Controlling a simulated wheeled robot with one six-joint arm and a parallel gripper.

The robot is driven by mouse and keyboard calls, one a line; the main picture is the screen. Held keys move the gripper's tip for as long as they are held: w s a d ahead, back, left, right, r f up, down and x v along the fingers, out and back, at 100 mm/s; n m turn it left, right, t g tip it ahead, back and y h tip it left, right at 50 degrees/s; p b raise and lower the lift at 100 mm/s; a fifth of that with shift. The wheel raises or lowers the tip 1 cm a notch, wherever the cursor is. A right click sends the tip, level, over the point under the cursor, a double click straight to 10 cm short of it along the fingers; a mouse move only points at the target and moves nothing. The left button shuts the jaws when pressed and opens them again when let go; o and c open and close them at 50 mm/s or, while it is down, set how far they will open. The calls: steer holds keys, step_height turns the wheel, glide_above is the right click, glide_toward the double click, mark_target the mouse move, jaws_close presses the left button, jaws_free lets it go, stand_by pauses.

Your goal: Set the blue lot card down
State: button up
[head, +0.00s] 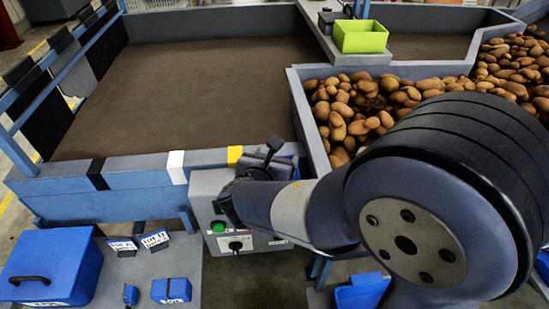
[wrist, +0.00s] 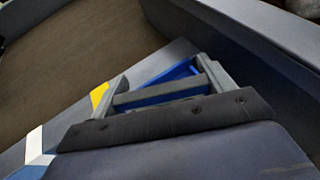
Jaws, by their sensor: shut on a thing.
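My gripper (head: 262,158) is over the front rim of the grader, above the grey control box. The wrist view shows my gripper (wrist: 168,88) shut on a blue piece, the blue lot card (wrist: 183,72). Only strips of the card show between and beyond the fingers, and its face is hidden. In the head view my arm and gripper hide most of it. Two white-and-blue lot cards, one at the left (head: 121,245) and one at the right (head: 155,239), stand in dark holders on the grey side table at the lower left.
The side table (head: 140,272) also bears a blue lidded box (head: 45,268) and small blue items (head: 171,290). The control box (head: 225,225) has a green button. Black, white and yellow (head: 235,155) marks line the rim. The brown grader bed (head: 210,85) is bare; potatoes (head: 350,105) fill the right-hand bay.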

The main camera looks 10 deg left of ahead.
steer(key=shift+f, duration=0.2)
steer(key=o, duration=1)
steer(key=shift+r, duration=0.3)
steer(key=v, duration=1.2)
steer(key=shift+f, duration=0.15)
